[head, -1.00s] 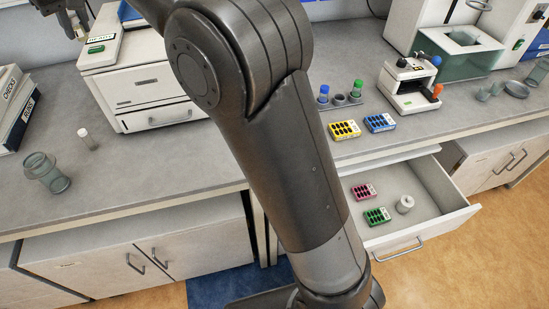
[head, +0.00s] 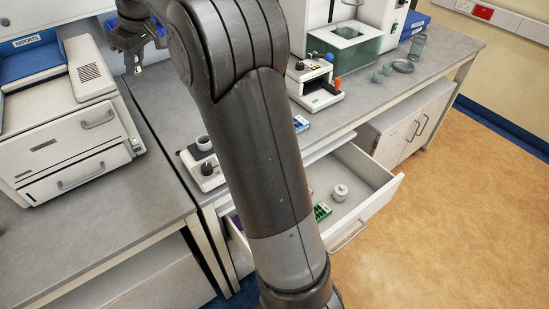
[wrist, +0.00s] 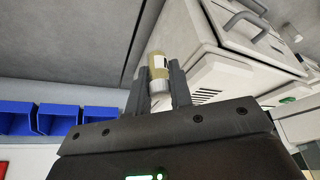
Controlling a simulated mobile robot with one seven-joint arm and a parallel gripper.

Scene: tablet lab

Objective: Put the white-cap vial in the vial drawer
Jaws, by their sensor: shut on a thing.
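My gripper (head: 137,48) is at the upper left of the head view, raised above the bench. In the wrist view my gripper (wrist: 161,82) is shut on a small vial (wrist: 158,64) with a tan body and a pale white cap, the cap lying between the fingers. The vial also shows as a small pale shape under the gripper in the head view (head: 138,70). An open drawer (head: 378,209) sits below the bench to the right of my arm.
A white cabinet-like machine (head: 70,130) stands on the left bench. Blue bins (wrist: 58,119) show in the wrist view. The floor (head: 470,180) at right is clear.

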